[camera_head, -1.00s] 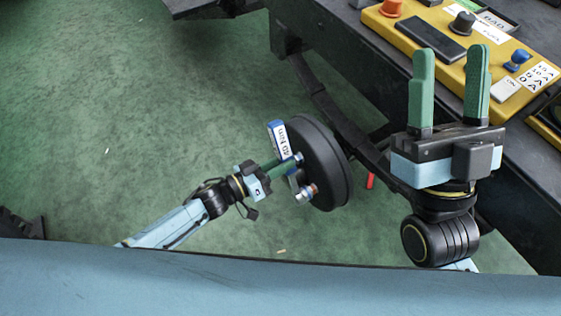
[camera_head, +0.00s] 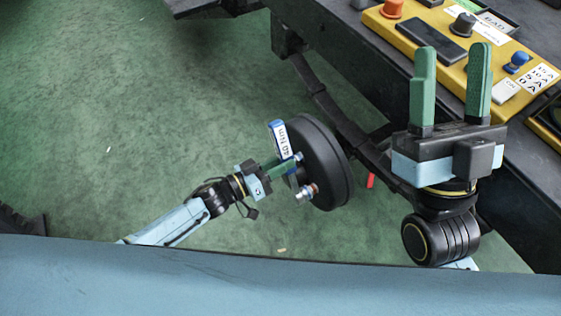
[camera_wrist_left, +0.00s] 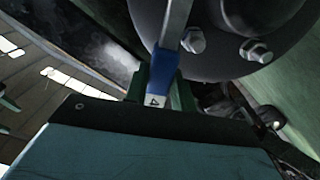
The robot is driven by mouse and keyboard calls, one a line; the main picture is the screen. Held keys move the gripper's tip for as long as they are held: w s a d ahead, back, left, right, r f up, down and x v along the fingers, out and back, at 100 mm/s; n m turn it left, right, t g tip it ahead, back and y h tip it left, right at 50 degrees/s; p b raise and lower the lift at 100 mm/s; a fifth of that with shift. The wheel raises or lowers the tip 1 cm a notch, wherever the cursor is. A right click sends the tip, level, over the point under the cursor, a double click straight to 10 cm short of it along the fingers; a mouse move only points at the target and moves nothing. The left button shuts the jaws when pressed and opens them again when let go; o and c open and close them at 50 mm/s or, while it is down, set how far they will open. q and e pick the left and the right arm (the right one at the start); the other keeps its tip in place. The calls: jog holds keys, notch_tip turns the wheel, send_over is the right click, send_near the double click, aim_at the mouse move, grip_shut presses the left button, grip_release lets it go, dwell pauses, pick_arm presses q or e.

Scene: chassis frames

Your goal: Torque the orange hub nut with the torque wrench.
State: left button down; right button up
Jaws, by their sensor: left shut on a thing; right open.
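The torque wrench has a blue grip with a white label (camera_head: 281,140) reading 40 N·m in the head view. In the left wrist view its blue grip (camera_wrist_left: 163,72) lies between my fingers, and its metal shaft (camera_wrist_left: 176,22) runs up across the hub face. My left gripper (camera_head: 284,164) is shut on the wrench beside the dark round hub drum (camera_head: 327,165). A small orange-red spot among the studs (camera_head: 313,189) may be the hub nut; I cannot tell for sure. The wrench head is out of view in the wrist picture. My right gripper (camera_head: 450,85) is open and empty, fingers upward.
Bare studs with nuts (camera_wrist_left: 193,41) stick out of the hub close to the wrench shaft. A dark chassis rail (camera_head: 400,110) runs diagonally at the right, with a yellow control panel (camera_head: 435,55) on it. A red part (camera_head: 370,181) hangs behind the drum. Green floor lies open at the left.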

pick_arm(q)
jog(key=shift+x, duration=1.05)
dwell(1.5)
jog(key=shift+r, duration=0.15)
jog(key=shift+s+d+r+m+p, duration=0.25)
jog(key=shift+s+d+m+p, duration=0.15)
jog(key=shift+s+m, duration=0.15)
jog(key=shift+s+d+r+m+p, duration=0.3)
jog(key=shift+s+m+p, duration=0.15)
jog(key=shift+m, duration=0.2)
jog(key=shift+s+d, duration=0.1)
jog(key=shift+s, duration=0.05)
jog(key=shift+s+d+r+m, duration=0.15)
jog(key=shift+s+d+m, duration=0.35)
jog(key=shift+m, duration=0.4)
jog(key=shift+a, duration=0.15)
